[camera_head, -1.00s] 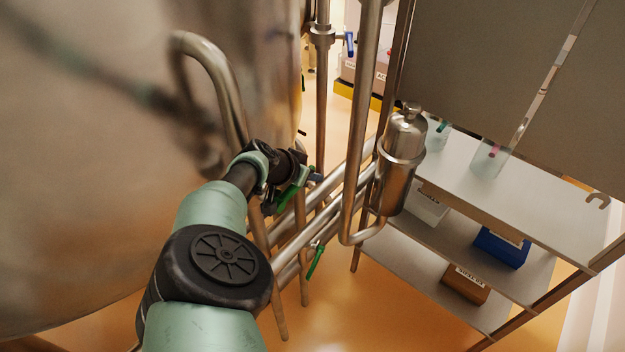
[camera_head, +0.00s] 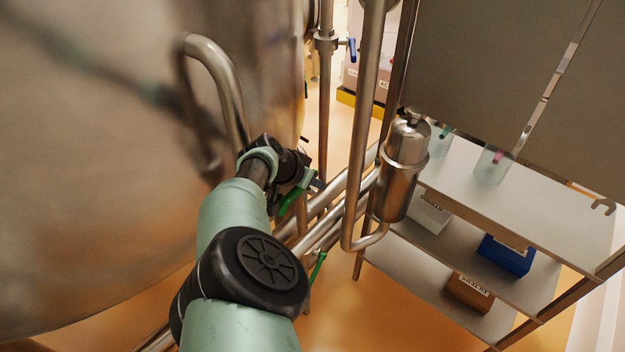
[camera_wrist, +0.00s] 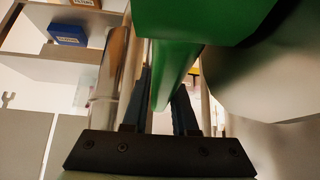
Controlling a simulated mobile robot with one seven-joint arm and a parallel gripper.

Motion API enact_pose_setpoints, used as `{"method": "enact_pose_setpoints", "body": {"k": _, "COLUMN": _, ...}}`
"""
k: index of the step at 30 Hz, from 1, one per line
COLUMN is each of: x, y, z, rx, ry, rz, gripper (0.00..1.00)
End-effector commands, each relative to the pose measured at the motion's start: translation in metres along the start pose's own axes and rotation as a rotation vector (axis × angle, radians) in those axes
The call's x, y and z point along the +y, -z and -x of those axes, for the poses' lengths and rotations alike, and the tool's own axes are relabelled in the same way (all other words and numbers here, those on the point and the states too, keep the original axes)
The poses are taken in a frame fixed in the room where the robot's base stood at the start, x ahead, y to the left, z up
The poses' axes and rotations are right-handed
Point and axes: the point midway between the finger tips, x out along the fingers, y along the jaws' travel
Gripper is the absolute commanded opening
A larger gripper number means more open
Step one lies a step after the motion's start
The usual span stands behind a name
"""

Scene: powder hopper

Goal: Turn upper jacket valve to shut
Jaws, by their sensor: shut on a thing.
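The upper jacket valve's green handle (camera_head: 290,202) slants down and left beside the steel pipes, right of the big tank. My gripper (camera_head: 310,182) is at this handle, and its wrist partly hides the valve body. In the wrist view the green handle (camera_wrist: 177,72) looms large and runs down between the two dark fingers. My gripper (camera_wrist: 162,105) is shut on it there. A second green handle (camera_head: 318,268) hangs lower on the pipes, apart from my gripper.
The large steel tank (camera_head: 90,180) fills the left. A steel filter housing (camera_head: 404,170) and upright pipes stand close on the right. Beyond is a shelf rack (camera_head: 560,205) with a blue bin (camera_head: 506,254) and a brown bin (camera_head: 470,292). Orange floor shows between them.

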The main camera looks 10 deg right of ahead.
Motion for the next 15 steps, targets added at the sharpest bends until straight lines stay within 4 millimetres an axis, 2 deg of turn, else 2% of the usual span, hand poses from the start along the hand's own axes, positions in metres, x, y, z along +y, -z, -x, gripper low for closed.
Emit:
{"method": "enact_pose_setpoints", "body": {"k": 1, "x": 0.0040, "y": -0.0140, "z": -0.0063, "rx": -0.022, "ry": -0.010, "rz": 0.000, "gripper": 0.00}}
{"method": "enact_pose_setpoints", "body": {"k": 2, "x": 0.0041, "y": -0.0141, "z": -0.0063, "rx": -0.023, "ry": -0.010, "rz": 0.000, "gripper": 0.32}}
{"method": "enact_pose_setpoints", "body": {"k": 6, "x": 0.0037, "y": -0.0116, "z": -0.0056, "rx": -0.018, "ry": -0.009, "rz": 0.001, "gripper": 0.56}}
{"method": "enact_pose_setpoints", "body": {"k": 15, "x": 0.0025, "y": -0.0071, "z": -0.0029, "rx": -0.011, "ry": -0.006, "rz": 0.001, "gripper": 0.56}}
